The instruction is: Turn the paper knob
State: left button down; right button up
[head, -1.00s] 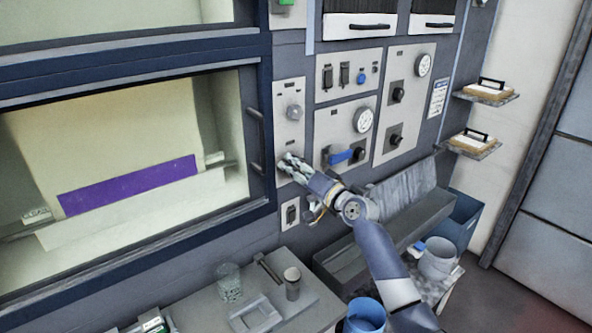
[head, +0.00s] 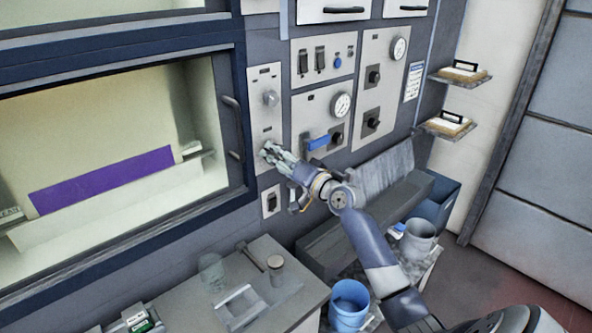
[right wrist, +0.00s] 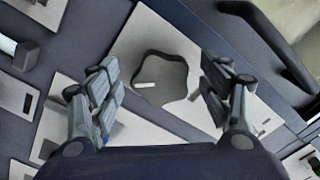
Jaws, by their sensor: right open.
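A grey lobed knob (right wrist: 160,78) with a small white mark shows in the right wrist view, on a pale panel. It lies between the fingers of my right gripper (right wrist: 165,88), which is open, with clear gaps to both fingers. In the head view my right gripper (head: 270,152) is at the lower part of a narrow pale panel (head: 263,125) and hides the knob there. A round grey knob (head: 270,98) shows higher on that panel. I cannot read the labels, so I cannot tell which is the paper knob. My left gripper is not in view.
A glass window with a handle (head: 233,125) is just left of the panel. A blue lever (head: 319,142), a gauge (head: 341,105) and black knobs are on panels to the right. A bench (head: 262,300) with a beaker and a blue bucket (head: 348,303) are below.

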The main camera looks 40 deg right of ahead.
jog(key=s, duration=1)
jog(key=shift+d, duration=0.4)
